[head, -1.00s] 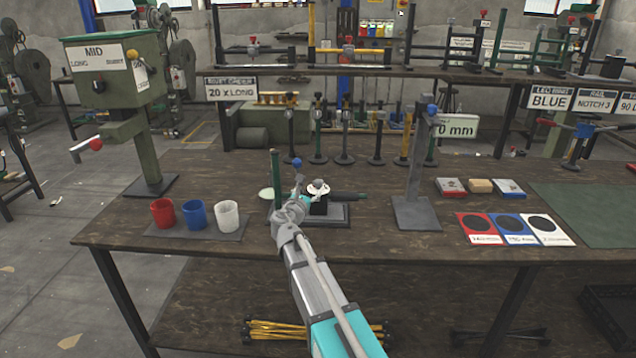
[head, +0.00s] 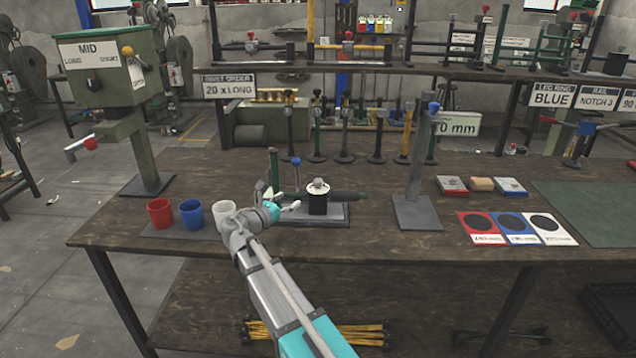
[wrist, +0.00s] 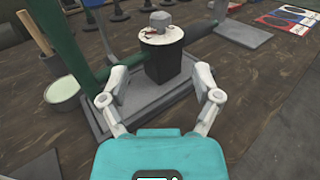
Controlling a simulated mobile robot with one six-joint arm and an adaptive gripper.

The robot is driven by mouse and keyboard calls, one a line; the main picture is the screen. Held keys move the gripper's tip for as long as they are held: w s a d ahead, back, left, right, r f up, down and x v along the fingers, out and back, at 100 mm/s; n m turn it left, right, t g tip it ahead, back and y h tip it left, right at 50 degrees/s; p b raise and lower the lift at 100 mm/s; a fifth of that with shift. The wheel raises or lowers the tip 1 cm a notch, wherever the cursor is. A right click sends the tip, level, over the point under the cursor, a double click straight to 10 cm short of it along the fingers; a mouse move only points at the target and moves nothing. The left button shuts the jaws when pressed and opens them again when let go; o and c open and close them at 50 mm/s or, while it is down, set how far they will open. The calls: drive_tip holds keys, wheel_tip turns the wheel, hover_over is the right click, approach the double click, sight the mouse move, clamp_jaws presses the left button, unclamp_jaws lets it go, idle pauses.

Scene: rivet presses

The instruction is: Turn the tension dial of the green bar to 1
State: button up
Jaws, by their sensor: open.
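The dial is a black cylindrical block with a white marked top face and a grey knob (head: 318,184); it also shows at the top of the wrist view (wrist: 160,22). It sits on a grey base plate (head: 335,220) beside a green upright post (head: 274,170). The green bar (head: 349,196) runs out to the right of the block. My gripper (wrist: 161,82) is open and empty, its two fingers spread in front of the block and apart from the knob. In the head view, my gripper (head: 280,200) is left of the dial. The dial's numbers are too small to read.
A blue-topped lever (head: 296,165) stands behind the dial. A grey stand (head: 417,205) is to the right. A pale round dish (wrist: 50,95) lies left of the post.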

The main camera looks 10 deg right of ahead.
sight(317, 184)
drive_tip(key=shift+w+d, duration=0.1)
drive_tip(key=x, duration=1.3)
drive_tip(key=shift+w+d, duration=0.1)
drive_tip(key=shift+d, duration=0.1)
clamp_jaws()
idle(0.3)
drive_tip(key=shift+t, duration=0.3)
drive_tip(key=shift+n+t+y, duration=0.5)
drive_tip(key=shift+n+y, duration=0.1)
drive_tip(key=shift+n+t+y, duration=1.6)
drive_tip(key=shift+n+y, duration=0.2)
drive_tip(key=shift+y, duration=0.5)
